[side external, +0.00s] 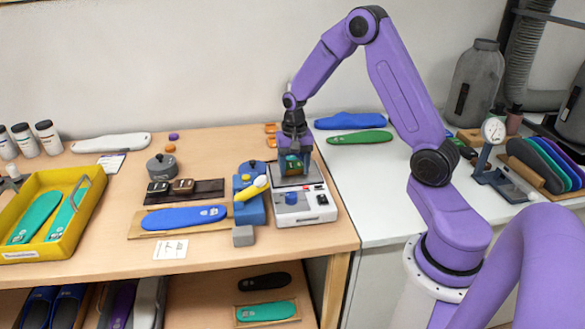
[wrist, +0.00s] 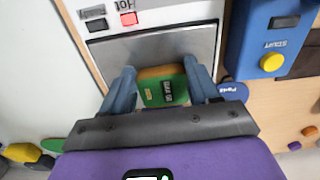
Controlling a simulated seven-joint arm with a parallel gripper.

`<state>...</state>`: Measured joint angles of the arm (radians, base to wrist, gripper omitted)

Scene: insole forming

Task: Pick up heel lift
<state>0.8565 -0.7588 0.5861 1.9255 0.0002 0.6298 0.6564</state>
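My gripper (side external: 294,168) points down over the metal top of the white scale-like device (side external: 300,207). In the wrist view, a green piece with pale and dark labels (wrist: 164,92) and an orange-brown far edge lies between the two blue-grey fingers of my gripper (wrist: 160,72). The fingers stand apart, close along both its sides. I cannot tell whether they press on it, or whether the piece rests on the metal plate (wrist: 207,42). No label names the heel lift; this piece may be it. Small orange pieces (side external: 270,128) lie on the bench behind the device.
A blue box with a yellow button (wrist: 271,62) stands beside the device. A blue insole (side external: 185,217) on a board and a yellow tray (side external: 80,232) are to the left. Green (side external: 359,137) and blue (side external: 349,120) insoles lie behind right. White counter space is free there.

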